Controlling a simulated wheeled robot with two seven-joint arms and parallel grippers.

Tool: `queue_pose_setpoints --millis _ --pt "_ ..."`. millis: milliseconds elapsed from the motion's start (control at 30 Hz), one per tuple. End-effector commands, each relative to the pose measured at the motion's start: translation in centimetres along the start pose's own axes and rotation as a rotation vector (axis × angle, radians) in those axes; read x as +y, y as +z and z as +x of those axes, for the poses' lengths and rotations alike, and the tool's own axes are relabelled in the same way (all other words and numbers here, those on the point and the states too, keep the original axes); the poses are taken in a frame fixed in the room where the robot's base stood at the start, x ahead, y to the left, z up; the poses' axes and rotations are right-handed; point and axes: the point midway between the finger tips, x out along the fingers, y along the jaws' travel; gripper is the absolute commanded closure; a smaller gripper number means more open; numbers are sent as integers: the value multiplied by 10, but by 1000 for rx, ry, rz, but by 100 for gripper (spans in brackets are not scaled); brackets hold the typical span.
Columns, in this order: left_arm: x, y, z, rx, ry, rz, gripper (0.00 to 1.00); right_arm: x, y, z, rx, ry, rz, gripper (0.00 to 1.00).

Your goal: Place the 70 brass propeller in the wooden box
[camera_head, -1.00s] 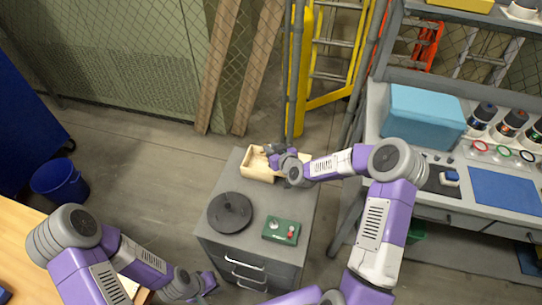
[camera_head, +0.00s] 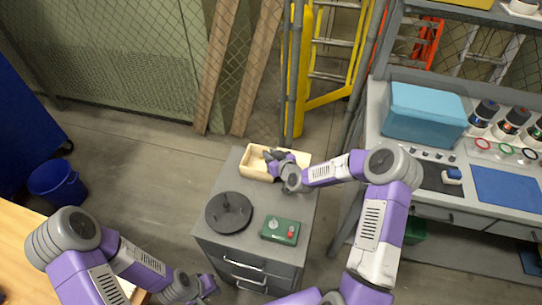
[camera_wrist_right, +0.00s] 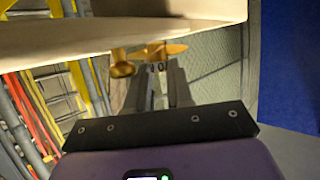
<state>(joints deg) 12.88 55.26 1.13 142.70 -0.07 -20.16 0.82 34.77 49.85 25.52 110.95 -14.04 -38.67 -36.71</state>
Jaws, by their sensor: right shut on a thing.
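The wooden box (camera_head: 247,161) is a pale open tray at the back of the grey cabinet top. My right gripper (camera_head: 270,158) is at the box's opening in the head view; how deep it reaches is hard to tell. In the right wrist view my right gripper (camera_wrist_right: 157,72) is shut on a brass propeller (camera_wrist_right: 172,48) at its fingertips. A rounded brass piece (camera_wrist_right: 122,69) shows beside it, and a pale wall of the box (camera_wrist_right: 120,40) crosses above. Any number on the propeller is unreadable. My left gripper (camera_head: 207,287) is low, left of the cabinet; its jaws are unclear.
A dark round disc stand (camera_head: 229,212) and a green control box (camera_head: 281,230) sit on the grey cabinet (camera_head: 222,246), in front of the wooden box. A workbench with a blue case (camera_head: 424,112) stands right. A yellow ladder (camera_head: 297,80) and grey posts are behind.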

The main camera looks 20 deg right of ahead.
Motion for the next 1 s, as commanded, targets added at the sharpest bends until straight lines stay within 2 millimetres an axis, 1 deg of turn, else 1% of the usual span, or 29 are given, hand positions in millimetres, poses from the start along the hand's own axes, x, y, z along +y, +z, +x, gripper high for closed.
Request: queue_pose_setpoints --millis 67,100,233,567,667,800,867,1000 --pt "0 0 0 0 0 0 100 0 2 0 -4 1 2 100" --pt "0 0 0 0 0 0 100 0 2 0 -6 0 2 74" --pt "0 0 0 0 0 0 100 1 3 0 -7 1 3 54" --pt "0 0 -1 0 0 0 100 1 3 0 -9 2 5 53" --pt "2 0 -6 0 0 0 100 2 -1 -2 -9 2 6 53" --pt "7 1 -20 0 0 0 100 1 -13 -7 -7 2 6 53" --pt "7 1 -17 0 0 0 100 2 -11 -20 -7 3 2 53" --pt "7 1 -19 0 0 0 100 2 -10 -50 -7 4 2 53"
